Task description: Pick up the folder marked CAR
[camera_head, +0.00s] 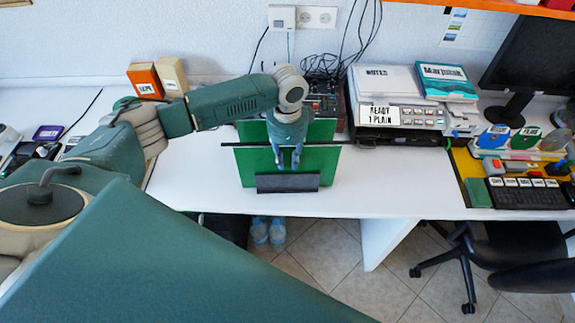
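No label that I can read as CAR shows in the head view. Several upright label tabs stand on the right desk, including a blue tab (497,137) and a green tab (526,138); their writing is too small to read. A large green panel (320,163) stands upright at the desk's middle, with a dark bar across it and a dark grey block at its foot. My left gripper (288,160) points down in front of this panel. Its two fingertips are apart, with green showing between them and nothing held. I cannot tell whether it touches the panel. My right gripper is out of view.
A printer (400,115) with papers and a teal book (446,80) stands right of the panel. A keyboard (525,193) and a monitor (535,60) are at the far right. The white desk (375,185) is clear between panel and keyboard.

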